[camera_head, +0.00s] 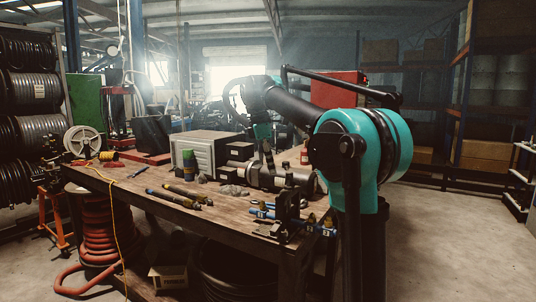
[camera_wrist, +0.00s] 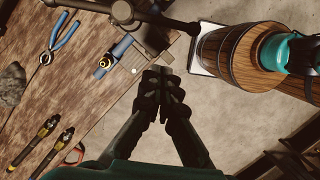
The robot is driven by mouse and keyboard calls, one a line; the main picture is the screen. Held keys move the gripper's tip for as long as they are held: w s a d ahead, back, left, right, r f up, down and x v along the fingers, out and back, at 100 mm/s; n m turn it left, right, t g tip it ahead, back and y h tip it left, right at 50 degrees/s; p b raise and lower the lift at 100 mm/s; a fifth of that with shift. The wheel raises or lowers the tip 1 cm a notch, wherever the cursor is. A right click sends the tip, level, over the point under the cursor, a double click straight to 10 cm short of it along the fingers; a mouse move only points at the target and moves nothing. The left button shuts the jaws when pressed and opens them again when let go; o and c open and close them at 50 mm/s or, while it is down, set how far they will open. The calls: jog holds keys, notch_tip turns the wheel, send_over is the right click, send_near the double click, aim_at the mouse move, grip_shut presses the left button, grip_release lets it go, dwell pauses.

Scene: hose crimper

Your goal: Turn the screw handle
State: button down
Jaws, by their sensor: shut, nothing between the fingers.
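The black hose crimper (camera_wrist: 140,32) stands at the table edge at the top of the wrist view. It also shows near the table's front right corner in the head view (camera_head: 286,207). A dark bar (camera_wrist: 172,20), which looks like the screw handle, runs right from a round dark part and ends in a knob. My gripper (camera_wrist: 163,76) is shut and empty, below the crimper in the wrist view, with a visible gap to the bar. Whether the fingertips are level with the bar, I cannot tell.
A blue hose piece with a brass fitting (camera_wrist: 106,61) lies beside the crimper. Blue-handled pliers (camera_wrist: 62,37) and two dark tools with yellow bands (camera_wrist: 45,140) lie on the wooden table (camera_head: 130,186). A grey box (camera_head: 203,149) stands further back. Open floor lies right of the table.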

aim_at(287, 172)
jog(key=d+f, duration=0.2)
jog(key=d, duration=0.1)
jog(key=shift+s, duration=0.1)
jog(key=shift+d+f, duration=0.2)
jog(key=shift+d, duration=0.45)
jog(key=shift+s+d+n, duration=0.15)
jog(key=shift+d+n, duration=0.25)
jog(key=shift+n, duration=0.3)
jog(key=d+n, duration=0.1)
jog(key=d+n+t, duration=0.1)
jog(key=n, duration=0.1)
jog(key=shift+s+n, duration=0.2)
jog(key=shift+n, duration=0.1)
jog(key=shift+w+d+n+t, duration=0.1)
jog(key=shift+d+n+t, duration=0.2)
jog(key=shift+d+n, duration=0.5)
jog(key=shift+a, duration=0.1)
